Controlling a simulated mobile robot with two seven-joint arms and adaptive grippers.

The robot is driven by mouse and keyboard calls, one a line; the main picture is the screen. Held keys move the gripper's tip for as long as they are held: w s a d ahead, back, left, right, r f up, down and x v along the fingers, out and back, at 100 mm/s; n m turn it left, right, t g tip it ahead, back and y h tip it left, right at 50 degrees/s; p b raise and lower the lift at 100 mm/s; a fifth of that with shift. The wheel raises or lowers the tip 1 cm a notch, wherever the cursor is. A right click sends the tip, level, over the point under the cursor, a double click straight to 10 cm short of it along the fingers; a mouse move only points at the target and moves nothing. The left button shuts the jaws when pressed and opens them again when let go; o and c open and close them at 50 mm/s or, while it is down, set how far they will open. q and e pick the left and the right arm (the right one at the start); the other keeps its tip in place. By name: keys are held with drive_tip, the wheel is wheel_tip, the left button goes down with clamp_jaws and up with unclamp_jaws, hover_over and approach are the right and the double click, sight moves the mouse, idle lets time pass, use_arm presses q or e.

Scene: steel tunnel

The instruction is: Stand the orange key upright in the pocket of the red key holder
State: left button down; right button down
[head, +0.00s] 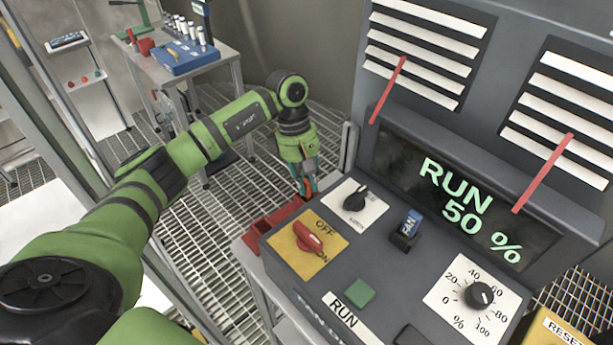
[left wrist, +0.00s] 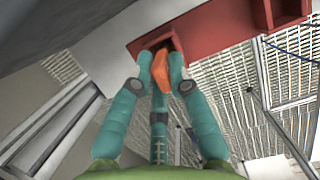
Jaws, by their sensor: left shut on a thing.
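The red key holder (head: 272,224) sits at the left side of the console. In the left wrist view the holder (left wrist: 220,27) spans the top, with a dark square pocket opening in it. My left gripper (head: 307,183) is just above the holder in the head view, pointing down. In the left wrist view its teal fingers (left wrist: 159,75) are shut on the orange key (left wrist: 161,70). The key's upper end in that view overlaps the pocket opening; I cannot tell whether it is inside. In the head view the key is mostly hidden by the fingers. My right gripper is not in view.
The console (head: 330,270) right of the gripper carries a red OFF/ON switch (head: 308,238), a black knob (head: 355,199), a FAN switch (head: 406,229) and a green button (head: 360,291). A bench with a blue box (head: 187,57) stands behind. Grating floor lies left of the console.

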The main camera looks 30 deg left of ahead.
use_arm(q)
drive_tip(key=shift+f+b, duration=0.15)
drive_tip(key=shift+b, duration=0.15)
drive_tip(key=c, duration=1.2)
unclamp_jaws()
drive_tip(key=shift+r, duration=0.2)
drive_tip(key=shift+w+a+r, duration=0.1)
drive_tip(key=shift+r, duration=0.1)
drive_tip(key=shift+b+v, duration=1.8)
drive_tip(key=shift+v, duration=4)
